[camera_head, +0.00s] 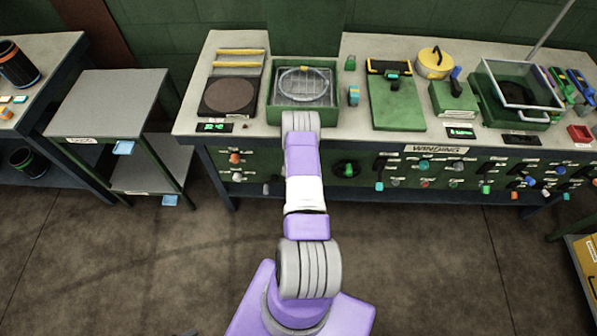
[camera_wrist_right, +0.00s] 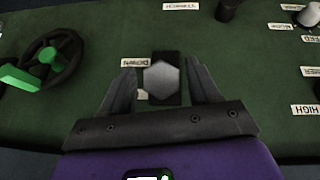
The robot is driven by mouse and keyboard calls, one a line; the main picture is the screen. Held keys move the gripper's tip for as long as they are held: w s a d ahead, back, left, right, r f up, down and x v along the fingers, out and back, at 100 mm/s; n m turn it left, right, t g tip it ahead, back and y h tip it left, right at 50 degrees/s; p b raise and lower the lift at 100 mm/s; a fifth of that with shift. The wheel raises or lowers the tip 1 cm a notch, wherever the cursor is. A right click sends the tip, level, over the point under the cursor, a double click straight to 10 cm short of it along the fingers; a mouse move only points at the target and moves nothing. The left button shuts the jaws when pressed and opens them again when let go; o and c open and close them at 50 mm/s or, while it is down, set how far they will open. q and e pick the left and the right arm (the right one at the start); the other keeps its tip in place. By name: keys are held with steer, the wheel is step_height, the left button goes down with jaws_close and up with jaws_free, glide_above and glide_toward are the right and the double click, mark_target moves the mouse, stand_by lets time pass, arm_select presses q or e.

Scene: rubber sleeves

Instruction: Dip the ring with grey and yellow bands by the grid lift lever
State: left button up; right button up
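A pale ring (camera_head: 302,85) with a yellow patch at its far edge lies on the wire grid in the green square tank (camera_head: 275,108) on the bench. Its grey banding is too small to make out. I cannot tell which control is the grid lift lever. In the right wrist view my right gripper (camera_wrist_right: 160,75) is open at the green front panel, its fingers either side of a grey hexagonal knob (camera_wrist_right: 161,80) on a dark plate. Gaps show between fingers and knob. In the head view my purple arm hides this gripper. My left gripper is not in view.
A dark handwheel (camera_wrist_right: 52,60) with a green handle sits beside the gripper. Several knobs and labels crowd the bench front (camera_head: 425,172). A dark round plate (camera_head: 229,96) is left of the tank, a green board (camera_head: 397,105) right. A grey side table (camera_head: 108,100) stands left.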

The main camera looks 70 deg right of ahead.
steer(key=shift+w, duration=0.1)
steer(key=shift+a+r, duration=0.3)
steer(key=shift+r, duration=0.2)
steer(key=v, duration=0.6)
steer(key=shift+r+p, duration=0.15)
steer(key=shift+p, duration=0.25)
steer(key=shift+a, duration=0.15)
steer(key=w+a+f+n+t+y+b, duration=0.15)
steer(key=w+a, duration=0.35)
steer(key=a, duration=0.6)
steer(key=w+a+f+n+y+b, duration=0.2)
steer(key=w+a+y, duration=0.15)
steer(key=a, duration=0.85)
steer(key=s+a+r+n+g+y+b, duration=0.1)
steer(key=s+a+n+y+b, duration=0.1)
steer(key=a, duration=1)
steer(key=s+a+r+n+g+y+b, duration=0.1)
steer(key=s+a+n, duration=0.3)
steer(key=a, duration=0.9)
steer(key=shift+s+r+y+b, duration=0.2)
steer(key=shift+r+y+b, duration=0.25)
steer(key=shift+y+b, duration=0.35)
